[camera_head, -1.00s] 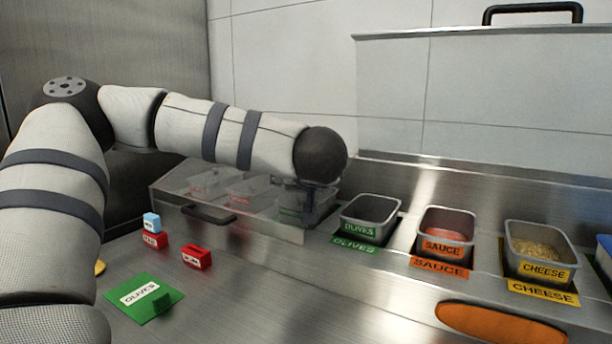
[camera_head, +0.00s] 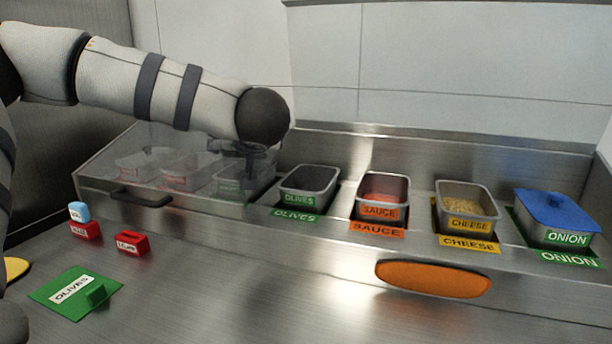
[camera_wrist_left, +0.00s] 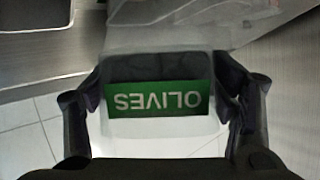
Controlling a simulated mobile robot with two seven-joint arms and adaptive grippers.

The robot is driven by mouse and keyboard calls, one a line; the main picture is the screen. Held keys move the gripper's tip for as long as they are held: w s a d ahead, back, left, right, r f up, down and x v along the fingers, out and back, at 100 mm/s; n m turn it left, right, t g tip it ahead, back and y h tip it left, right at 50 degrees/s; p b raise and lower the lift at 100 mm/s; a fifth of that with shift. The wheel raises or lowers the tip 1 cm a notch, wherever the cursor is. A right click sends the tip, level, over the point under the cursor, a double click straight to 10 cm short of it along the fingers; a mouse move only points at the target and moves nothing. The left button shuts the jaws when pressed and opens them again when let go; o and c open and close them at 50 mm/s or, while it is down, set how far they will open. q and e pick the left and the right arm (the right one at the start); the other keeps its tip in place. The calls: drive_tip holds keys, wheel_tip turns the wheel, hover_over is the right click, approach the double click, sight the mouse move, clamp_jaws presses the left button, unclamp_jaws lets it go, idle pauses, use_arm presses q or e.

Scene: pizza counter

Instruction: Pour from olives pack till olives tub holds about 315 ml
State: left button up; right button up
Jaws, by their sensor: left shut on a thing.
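The olives pack is a clear-walled container with a green OLIVES label (camera_wrist_left: 157,100), upside down in the left wrist view. My left gripper (camera_head: 244,150) is shut on the pack, with a finger on each side of it. In the head view the pack (camera_head: 230,187) shows dimly through the clear cover, left of the olives tub. The olives tub (camera_head: 309,180) is a grey metal tub with a green label, standing in the counter rail. Its inside looks dark, and I see no olives in it. My right gripper is not in view.
A clear-covered case (camera_head: 140,150) with red-labelled packs stands left. The sauce tub (camera_head: 382,212), cheese tub (camera_head: 467,226) and blue-lidded onion tub (camera_head: 553,232) stand right of the olives tub.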

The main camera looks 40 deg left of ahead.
use_arm(q)
drive_tip(key=shift+w+d+r+m+g+y, duration=0.5)
drive_tip(key=shift+w+d+r+m, duration=0.3)
drive_tip(key=shift+w+m, duration=0.25)
drive_tip(key=shift+s, duration=0.1)
drive_tip(key=shift+w+d+r+m+g+y, duration=0.4)
drive_tip(key=shift+w+d+r+m+y, duration=0.25)
drive_tip(key=shift+w+m, duration=0.35)
idle(0.8)
drive_tip(key=shift+w+d+f+m+y, duration=0.2)
drive_tip(key=shift+f+m+y, duration=0.1)
drive_tip(key=shift+m, duration=0.35)
idle(0.8)
drive_tip(key=shift+w+d+r+m+g, duration=0.1)
drive_tip(key=shift+r+m+g, duration=0.35)
drive_tip(key=shift+m, duration=0.25)
idle(0.7)
drive_tip(key=shift+w+d+f+m+y, duration=0.15)
drive_tip(key=shift+f+m+y, duration=0.25)
drive_tip(key=shift+m, duration=0.2)
drive_tip(key=shift+w+d+f+m+y, duration=0.1)
drive_tip(key=shift+f+m+y, duration=0.2)
drive_tip(key=shift+m, duration=0.3)
idle(1.0)
